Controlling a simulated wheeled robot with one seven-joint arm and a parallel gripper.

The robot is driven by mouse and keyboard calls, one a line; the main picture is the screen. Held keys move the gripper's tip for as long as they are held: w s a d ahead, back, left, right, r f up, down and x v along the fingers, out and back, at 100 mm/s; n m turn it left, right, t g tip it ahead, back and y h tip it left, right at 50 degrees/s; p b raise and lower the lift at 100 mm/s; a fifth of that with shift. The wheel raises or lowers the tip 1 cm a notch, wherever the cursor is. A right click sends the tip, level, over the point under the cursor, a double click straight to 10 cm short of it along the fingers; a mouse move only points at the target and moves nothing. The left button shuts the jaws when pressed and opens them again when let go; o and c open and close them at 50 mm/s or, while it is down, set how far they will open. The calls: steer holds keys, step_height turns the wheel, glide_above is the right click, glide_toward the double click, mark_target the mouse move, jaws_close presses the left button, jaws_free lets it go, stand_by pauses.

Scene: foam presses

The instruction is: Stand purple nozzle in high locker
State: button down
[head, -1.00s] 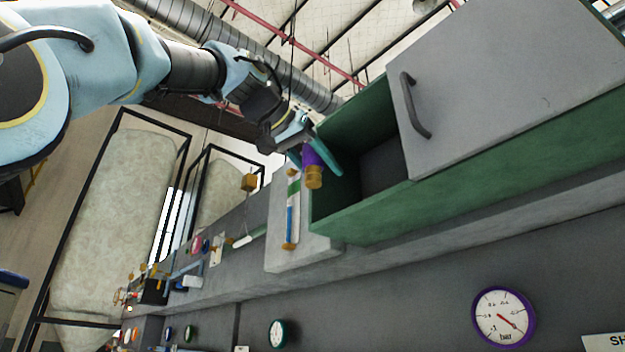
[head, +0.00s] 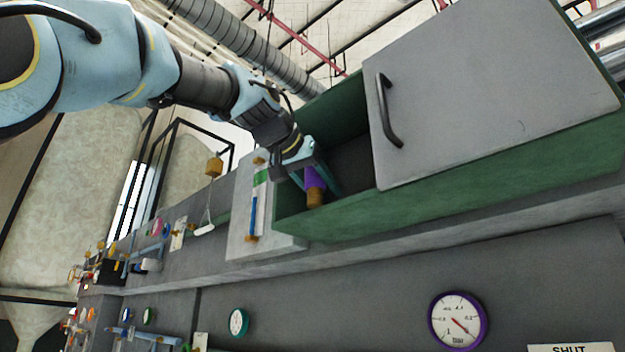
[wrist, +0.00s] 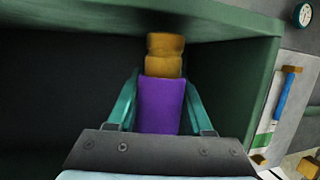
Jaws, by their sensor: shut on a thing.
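The purple nozzle (head: 313,181) with its brass-coloured end (head: 315,198) is between the fingers of my gripper (head: 318,176). My gripper is shut on it. In the wrist view the nozzle (wrist: 161,104) lies between the two teal fingers, its brass end pointing away from the palm. In the head view the brass end points down. The high locker (head: 400,196) is a green open-fronted box with a grey sliding or hinged door (head: 490,90) over its right part. My gripper and the nozzle are at the locker's open left part. I cannot tell whether the nozzle touches the locker floor.
A grey panel with a blue-and-green gauge strip (head: 254,205) stands just left of the locker. The black door handle (head: 387,112) is close to the right of my gripper. Round gauges (head: 458,320) are on the grey wall below.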

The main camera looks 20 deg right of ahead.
mark_target(317, 186)
steer(key=shift+w+d+r+p, duration=0.1)
steer(key=shift+w+d+p, duration=0.35)
steer(key=shift+d, duration=0.45)
steer(key=shift+w+d+f+p, duration=0.1)
steer(key=shift+w+d+p, duration=0.1)
steer(key=shift+w+d, duration=0.6)
steer(key=shift+w+d+r+p, duration=0.1)
steer(key=shift+w+d+p, duration=0.25)
steer(key=shift+d, duration=0.7)
steer(key=shift+d+f, duration=0.15)
steer(key=shift+f, duration=0.05)
steer(key=shift+f+b, duration=0.3)
steer(key=shift+b, duration=0.15)
steer(key=shift+c, duration=1.1)
jaws_free()
steer(key=b+v, duration=0.3)
steer(key=v, duration=0.8)
